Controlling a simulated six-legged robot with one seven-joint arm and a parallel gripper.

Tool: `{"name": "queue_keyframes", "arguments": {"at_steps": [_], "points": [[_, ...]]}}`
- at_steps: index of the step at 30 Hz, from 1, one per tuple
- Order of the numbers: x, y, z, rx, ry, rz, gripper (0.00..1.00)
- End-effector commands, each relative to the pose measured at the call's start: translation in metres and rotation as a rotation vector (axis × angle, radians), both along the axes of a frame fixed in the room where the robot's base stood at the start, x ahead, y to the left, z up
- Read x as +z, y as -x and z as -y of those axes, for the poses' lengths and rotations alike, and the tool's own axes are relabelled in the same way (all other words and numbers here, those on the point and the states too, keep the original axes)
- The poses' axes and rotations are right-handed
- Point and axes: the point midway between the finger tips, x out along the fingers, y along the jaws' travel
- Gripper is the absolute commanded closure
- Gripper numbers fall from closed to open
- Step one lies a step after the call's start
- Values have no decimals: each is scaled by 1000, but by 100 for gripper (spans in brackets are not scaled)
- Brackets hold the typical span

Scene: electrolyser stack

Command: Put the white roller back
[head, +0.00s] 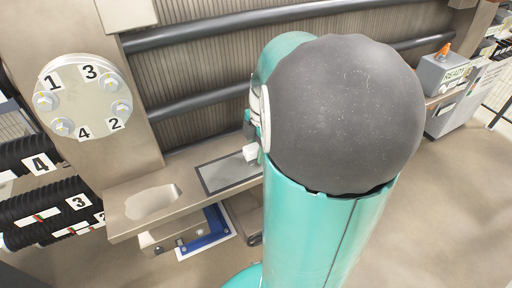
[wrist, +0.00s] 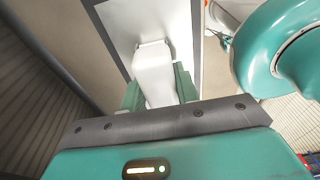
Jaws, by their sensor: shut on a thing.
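The white roller (wrist: 153,72) shows in the wrist view as a pale, smooth piece between the two green fingers of my gripper (wrist: 158,88). My gripper is shut on it. Its far end lies over a light plate with a grey border (wrist: 118,22); I cannot tell whether it touches. In the head view the roller (head: 250,153) is a small white block at the edge of the framed plate (head: 207,182). My large teal and dark grey arm hides most of the gripper there.
Above is a round flange (head: 85,95) with numbered bolts. Black ribbed hoses (head: 55,205) are at left. A blue-edged item (head: 205,238) sits below the ledge.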

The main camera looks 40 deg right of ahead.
Motion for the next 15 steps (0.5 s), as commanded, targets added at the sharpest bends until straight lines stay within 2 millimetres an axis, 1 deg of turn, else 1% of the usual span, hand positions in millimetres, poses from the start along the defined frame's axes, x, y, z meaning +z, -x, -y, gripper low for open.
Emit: {"name": "queue_keyframes", "arguments": {"at_steps": [6, 10, 11, 13, 14, 15], "points": [[0, 0, 0, 1, 0, 1, 98], [-3, 0, 0, 1, 0, 0, 98], [-3, 0, 0, 0, 0, 0, 64], [-3, 0, 0, 0, 0, 0, 50], [-3, 0, 0, 0, 0, 0, 48], [-3, 0, 0, 0, 0, 0, 48]]}}
